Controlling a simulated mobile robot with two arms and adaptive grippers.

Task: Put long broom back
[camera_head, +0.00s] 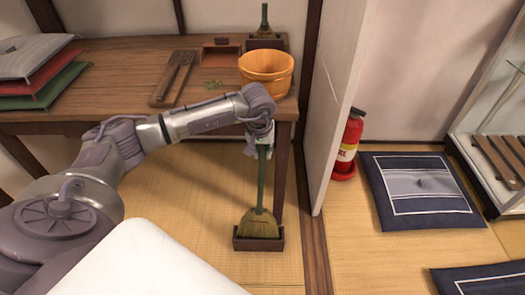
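The long broom (261,185) has a green handle and straw-coloured bristles. It stands upright, bristles down, in or just above a small dark brown box (258,244) on the tatami floor beside the table leg. My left gripper (260,137) is at the top of the broom's handle and hides its upper end. The fingers are too small and covered to show whether they are closed on the handle. My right gripper is not in view.
The wooden table (120,63) holds an orange-brown bucket (266,72), a short broom (264,22) in a box, wooden strips and folders (45,85). A white partition (333,100) stands right of the broom, with a fire extinguisher (348,145) and cushions (385,190) beyond.

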